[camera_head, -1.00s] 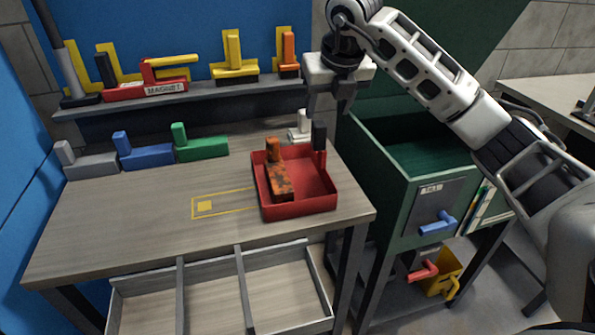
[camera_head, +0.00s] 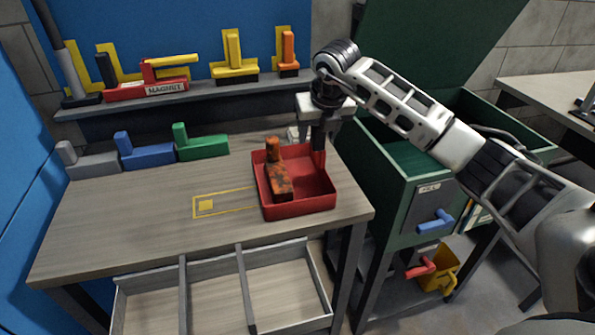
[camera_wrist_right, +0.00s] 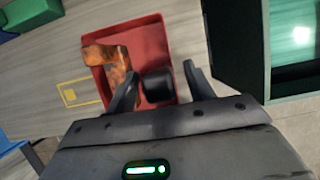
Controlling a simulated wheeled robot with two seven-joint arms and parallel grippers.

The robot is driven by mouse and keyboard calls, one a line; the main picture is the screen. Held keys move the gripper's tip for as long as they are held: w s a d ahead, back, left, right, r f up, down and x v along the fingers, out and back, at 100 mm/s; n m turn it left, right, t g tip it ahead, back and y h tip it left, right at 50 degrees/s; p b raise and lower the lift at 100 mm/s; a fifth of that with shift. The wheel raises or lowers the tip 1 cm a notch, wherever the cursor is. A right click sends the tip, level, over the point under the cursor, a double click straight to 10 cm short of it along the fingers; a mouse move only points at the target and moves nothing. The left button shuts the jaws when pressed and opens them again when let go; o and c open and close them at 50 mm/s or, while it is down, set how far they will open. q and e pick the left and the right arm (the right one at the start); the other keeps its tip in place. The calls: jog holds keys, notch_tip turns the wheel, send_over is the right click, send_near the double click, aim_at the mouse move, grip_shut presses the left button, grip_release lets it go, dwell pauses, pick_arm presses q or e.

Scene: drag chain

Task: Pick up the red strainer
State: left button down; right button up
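A red upright piece with a black top (camera_head: 319,158), which looks like the red strainer, stands in the back right corner of a red tray (camera_head: 300,208). My right gripper (camera_head: 320,140) is over it and hides its top in the head view. In the wrist view, the black top (camera_wrist_right: 157,86) sits between the two open fingers of the right gripper (camera_wrist_right: 161,88), with gaps on both sides. My left gripper is not in view.
A rusty orange piece (camera_head: 279,182) lies in the tray, left of the gripper. Grey (camera_head: 92,163), blue (camera_head: 146,154) and green (camera_head: 201,147) pieces stand along the back of the table. A green cabinet (camera_head: 400,195) is close on the right. The table's left front is clear.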

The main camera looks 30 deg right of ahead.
jog(key=c, duration=1)
jog(key=shift+r, duration=0.1)
grip_shut()
